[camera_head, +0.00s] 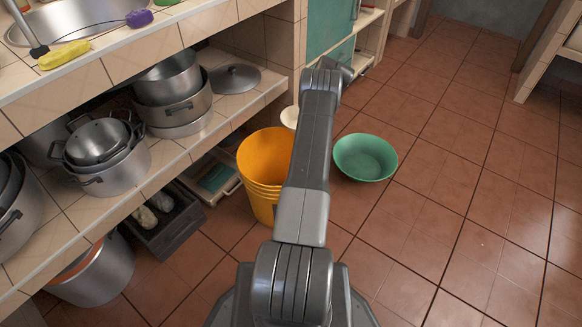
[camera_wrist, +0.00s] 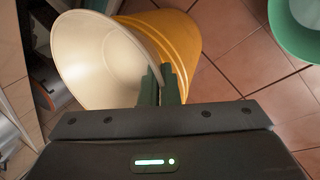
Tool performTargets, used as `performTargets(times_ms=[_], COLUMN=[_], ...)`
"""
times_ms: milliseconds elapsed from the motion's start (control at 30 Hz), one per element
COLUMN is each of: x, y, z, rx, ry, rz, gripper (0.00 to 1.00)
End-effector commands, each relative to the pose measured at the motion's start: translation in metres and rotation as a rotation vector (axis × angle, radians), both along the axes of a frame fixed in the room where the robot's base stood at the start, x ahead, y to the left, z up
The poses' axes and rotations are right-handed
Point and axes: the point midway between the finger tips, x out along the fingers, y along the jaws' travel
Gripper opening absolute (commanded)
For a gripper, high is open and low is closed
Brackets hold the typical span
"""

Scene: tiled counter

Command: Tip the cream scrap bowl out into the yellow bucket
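The cream bowl (camera_wrist: 95,65) is close in the wrist view, tipped so its inside faces the camera; no scraps show in the visible part. My gripper (camera_wrist: 161,84) is shut on its right rim. In the head view only a cream sliver of the bowl (camera_head: 288,116) shows beside my arm, which hides the gripper there. The yellow bucket (camera_head: 262,162) stands on the floor beside the shelf, partly behind my arm. In the wrist view the bucket (camera_wrist: 181,35) is behind the bowl, its mouth hidden. I cannot tell whether the bowl is over the mouth.
A green basin (camera_head: 365,157) lies on the floor right of the bucket. Steel pots (camera_head: 105,155) crowd the tiled shelf at left. A dark crate (camera_head: 168,222) and a large steel pot (camera_head: 94,274) are under the shelf. The tiled floor at right is clear.

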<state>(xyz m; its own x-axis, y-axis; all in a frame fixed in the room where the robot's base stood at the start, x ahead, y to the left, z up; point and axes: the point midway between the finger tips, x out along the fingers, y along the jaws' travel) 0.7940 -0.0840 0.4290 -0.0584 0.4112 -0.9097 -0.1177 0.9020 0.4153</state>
Motion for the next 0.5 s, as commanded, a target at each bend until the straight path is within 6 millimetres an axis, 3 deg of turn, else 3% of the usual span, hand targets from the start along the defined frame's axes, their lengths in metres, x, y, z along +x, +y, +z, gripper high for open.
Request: performTargets(times_ms=[500], x=[0.000], y=[0.000], z=[0.048], rx=[0.000], ry=[-0.002], rz=[0.000], gripper=[0.00])
